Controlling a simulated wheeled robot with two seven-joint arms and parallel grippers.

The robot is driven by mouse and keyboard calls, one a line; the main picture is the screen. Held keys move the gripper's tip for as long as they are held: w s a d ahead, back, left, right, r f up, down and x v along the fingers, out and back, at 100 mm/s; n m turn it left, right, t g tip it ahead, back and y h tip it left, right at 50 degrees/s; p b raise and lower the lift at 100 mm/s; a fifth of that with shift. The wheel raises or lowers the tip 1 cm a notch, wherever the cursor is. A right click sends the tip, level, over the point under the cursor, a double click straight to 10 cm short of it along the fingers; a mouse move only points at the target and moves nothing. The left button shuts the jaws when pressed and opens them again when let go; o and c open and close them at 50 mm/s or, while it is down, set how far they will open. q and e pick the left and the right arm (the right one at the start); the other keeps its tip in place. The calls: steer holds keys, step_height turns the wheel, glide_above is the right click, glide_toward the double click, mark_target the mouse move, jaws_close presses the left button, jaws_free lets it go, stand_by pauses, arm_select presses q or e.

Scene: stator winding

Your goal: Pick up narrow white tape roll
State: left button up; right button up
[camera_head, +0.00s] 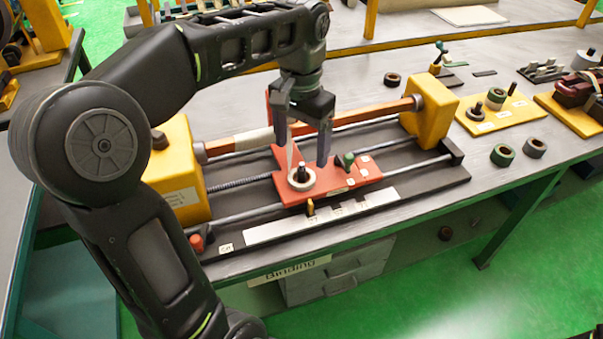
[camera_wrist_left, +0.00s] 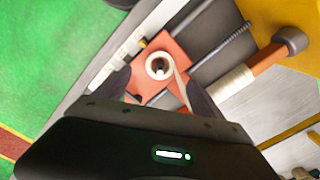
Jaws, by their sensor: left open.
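The narrow white tape roll (camera_head: 301,180) lies flat on the red carriage (camera_head: 345,180) of the winding machine, around a dark peg. In the left wrist view the tape roll (camera_wrist_left: 159,68) shows as a white ring on the red plate, between the fingers. A pale strip runs up from the roll in the head view. My left gripper (camera_head: 307,158) is open, pointing down just above and behind the roll, with its fingers apart and nothing between them gripped. It also shows in the left wrist view (camera_wrist_left: 155,85). My right gripper is not in view.
Green and dark rolls (camera_head: 502,155) lie at the right on the grey table, near a yellow board (camera_head: 500,118).

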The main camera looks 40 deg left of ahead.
mark_target(302, 163)
arm_select(q)
steer(key=shift+w+f, duration=0.1)
steer(key=shift+f, duration=1.25)
steer(key=shift+f+p, duration=0.4)
steer(key=shift+f, duration=2.2)
steer(key=shift+c, duration=0.3)
steer(key=c, duration=1.4)
